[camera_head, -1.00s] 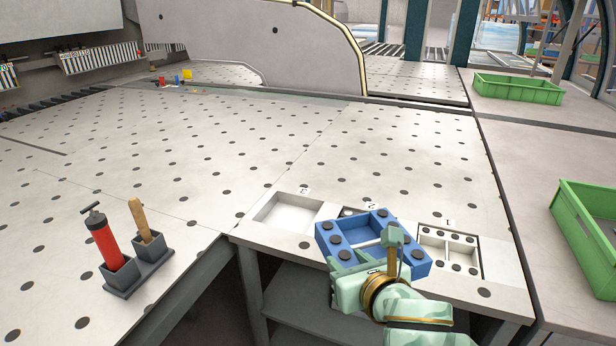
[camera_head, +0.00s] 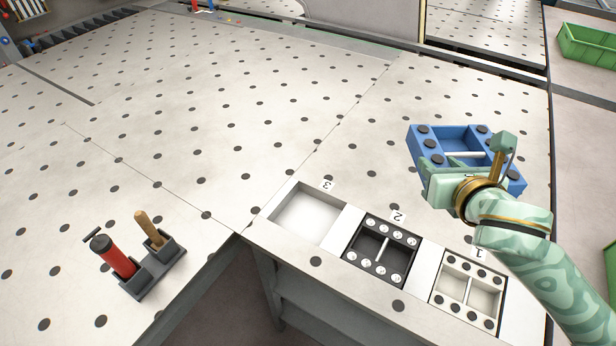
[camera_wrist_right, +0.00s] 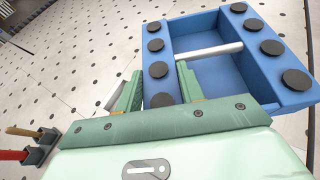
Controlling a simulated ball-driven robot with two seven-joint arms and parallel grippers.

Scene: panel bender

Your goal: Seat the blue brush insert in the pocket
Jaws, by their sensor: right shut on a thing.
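The blue brush insert (camera_head: 425,142) is a blue frame with black round pads and a white crossbar. My right gripper (camera_head: 466,172) is shut on its near side and holds it above the table, up and right of the pockets. In the right wrist view the insert (camera_wrist_right: 185,20) fills the upper right, with the gripper fingers (camera_wrist_right: 160,92) at its left part. Pocket 3 (camera_head: 309,214) is an empty pale recess. Pocket 2 (camera_head: 381,248) holds a black insert with light pads. Pocket 1 (camera_head: 467,287) holds a whitish insert with dark pads. My left gripper is out of view.
A dark holder (camera_head: 152,274) with a red-bodied tool (camera_head: 114,257) and a wooden handle (camera_head: 148,228) stands at the lower left. Green bins (camera_head: 588,45) are at the right. The dotted table is largely clear.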

